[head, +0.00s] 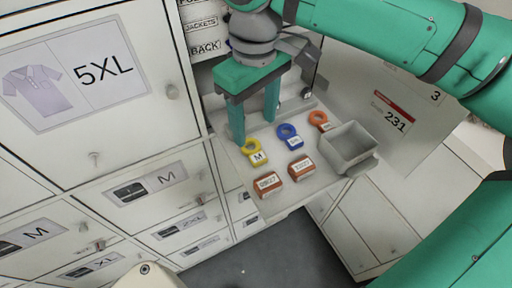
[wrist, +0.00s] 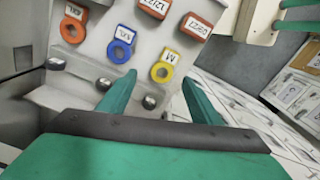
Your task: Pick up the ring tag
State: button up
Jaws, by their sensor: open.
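Three ring tags lie in a row on a light grey shelf (head: 240,190). The yellow ring tag (head: 254,152) is marked M; it also shows in the wrist view (wrist: 162,72). The blue ring tag (head: 289,135) is in the middle, also in the wrist view (wrist: 121,44). The orange ring tag (head: 319,121) is at the right in the head view and at the left in the wrist view (wrist: 74,24). My gripper (head: 255,131) is open and empty, pointing down close to the yellow tag. In the wrist view its fingertips (wrist: 159,79) lie either side of that tag's near part.
Two red-brown labelled blocks (head: 269,184) (head: 301,167) lie in front of the tags. An open grey bin (head: 362,163) stands right of them. Round silver knobs (wrist: 103,84) sit along the shelf's back. White labelled lockers (head: 160,189) rise at the left.

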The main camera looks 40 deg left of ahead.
aim_at(252, 141)
jog(key=shift+s+a+f, duration=0.1)
jog(key=shift+s+f, duration=0.05)
jog(key=shift+f, duration=1.4)
jog(key=shift+s+a+f, duration=0.1)
jog(key=shift+f, duration=1.45)
jog(key=c, duration=1.1)
